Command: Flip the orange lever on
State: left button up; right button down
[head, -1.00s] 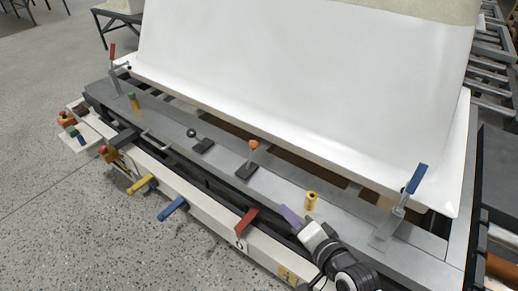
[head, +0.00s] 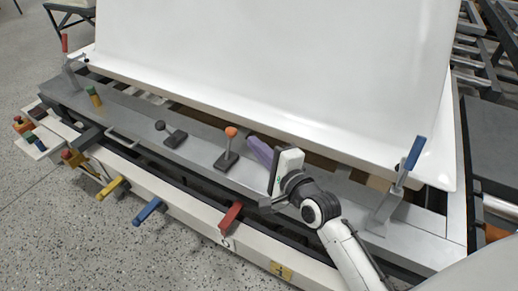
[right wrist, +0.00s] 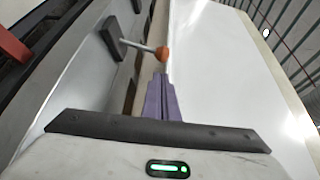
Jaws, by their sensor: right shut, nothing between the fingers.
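The orange lever (head: 230,143) is a thin rod with an orange ball on top, standing on a dark base on the grey rail; it also shows in the right wrist view (right wrist: 161,53). My right gripper (head: 251,142) has purple fingers that are shut and empty. The fingertips (right wrist: 160,78) are close to the orange ball, on its right side in the head view. I cannot tell whether they touch it. My left gripper is not in view.
A black-knobbed lever (head: 168,132) stands left of the orange one. A blue-handled clamp (head: 408,170) is at the right and a red handle (head: 230,216) hangs in front. The white tub shell (head: 270,70) rises behind the rail.

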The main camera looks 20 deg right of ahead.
aim_at(230, 141)
jog(key=w, duration=0.3)
jog(key=w+b, duration=0.1)
jog(key=w, duration=0.1)
jog(key=shift+w+a+f, duration=0.25)
jog(key=shift+a+f, duration=0.1)
jog(key=shift+a, duration=0.05)
jog(key=shift+w+a, duration=0.1)
jog(key=shift+w, duration=0.35)
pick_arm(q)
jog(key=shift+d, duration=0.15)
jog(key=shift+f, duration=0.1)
pick_arm(e)
jog(key=shift+s, duration=0.1)
